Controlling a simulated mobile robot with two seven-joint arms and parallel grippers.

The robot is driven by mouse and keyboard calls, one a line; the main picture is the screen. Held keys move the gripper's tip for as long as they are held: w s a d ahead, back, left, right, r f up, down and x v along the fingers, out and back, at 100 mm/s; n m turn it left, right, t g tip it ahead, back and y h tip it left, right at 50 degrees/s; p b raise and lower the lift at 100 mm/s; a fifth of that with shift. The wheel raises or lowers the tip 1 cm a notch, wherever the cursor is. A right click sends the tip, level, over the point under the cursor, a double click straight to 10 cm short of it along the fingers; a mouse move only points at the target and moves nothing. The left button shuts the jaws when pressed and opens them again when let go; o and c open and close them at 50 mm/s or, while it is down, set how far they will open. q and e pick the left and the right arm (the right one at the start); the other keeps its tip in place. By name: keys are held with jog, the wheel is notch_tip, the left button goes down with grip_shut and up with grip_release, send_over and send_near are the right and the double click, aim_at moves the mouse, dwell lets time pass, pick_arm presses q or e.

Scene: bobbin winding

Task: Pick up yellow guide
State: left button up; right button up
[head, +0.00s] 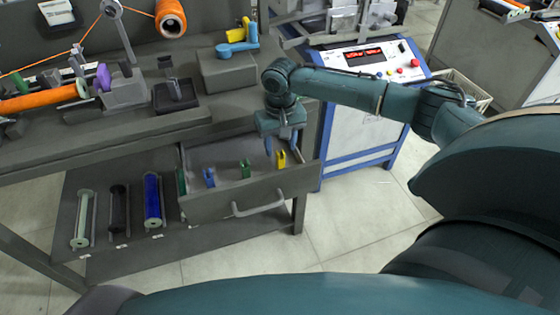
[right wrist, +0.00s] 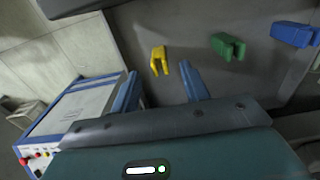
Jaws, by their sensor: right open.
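The yellow guide (head: 281,159) stands in the open drawer (head: 222,208), near its right end in the head view. In the right wrist view the yellow guide (right wrist: 158,60) shows just beyond my fingertips, between their lines and closer to the right finger. My right gripper (head: 283,146) points down over the drawer's right end, just above the guide. It also shows in the right wrist view (right wrist: 158,78), with its two blue fingers apart and nothing between them. I cannot tell the exact height gap. My left gripper is out of view.
A green guide (head: 246,168) and a blue guide (head: 209,177) stand left of the yellow one in the drawer. The workbench top (head: 150,128) lies above the drawer. A blue-framed control console (head: 362,140) stands to the right. Spools (head: 152,200) lie on the lower shelf.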

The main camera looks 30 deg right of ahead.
aim_at(281, 152)
notch_tip(281, 152, down, 6)
jog(key=shift+r+b, duration=0.15)
jog(key=shift+b, duration=0.55)
grip_shut()
